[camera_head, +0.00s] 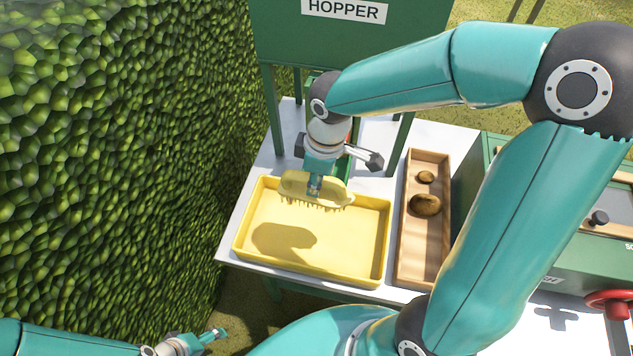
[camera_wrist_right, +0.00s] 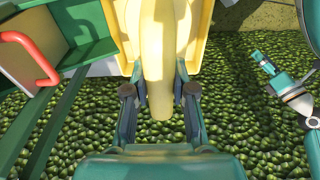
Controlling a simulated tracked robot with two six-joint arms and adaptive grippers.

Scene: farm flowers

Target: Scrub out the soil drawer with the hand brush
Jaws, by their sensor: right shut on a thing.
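The yellow soil drawer (camera_head: 379,262) is a shallow tray on the white table in front of the hopper. No loose soil shows on its floor. My right gripper (camera_head: 315,178) is shut on the yellow hand brush (camera_head: 300,189) above the drawer's far side, bristles pointing down. A dark patch, seemingly a shadow, lies on the drawer floor; I cannot tell whether the bristles touch. In the right wrist view the brush handle (camera_wrist_right: 158,65) sits between the fingers. My left gripper (camera_head: 212,337) is low at the left, away from the table; its jaws are too small to read.
A wooden tray (camera_head: 437,165) with two brown lumps (camera_head: 425,204) stands right of the drawer. The green hopper (camera_head: 400,35) stands behind on legs. A green machine with a red handle (camera_head: 610,303) is at the right. A leafy hedge (camera_head: 110,150) fills the left.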

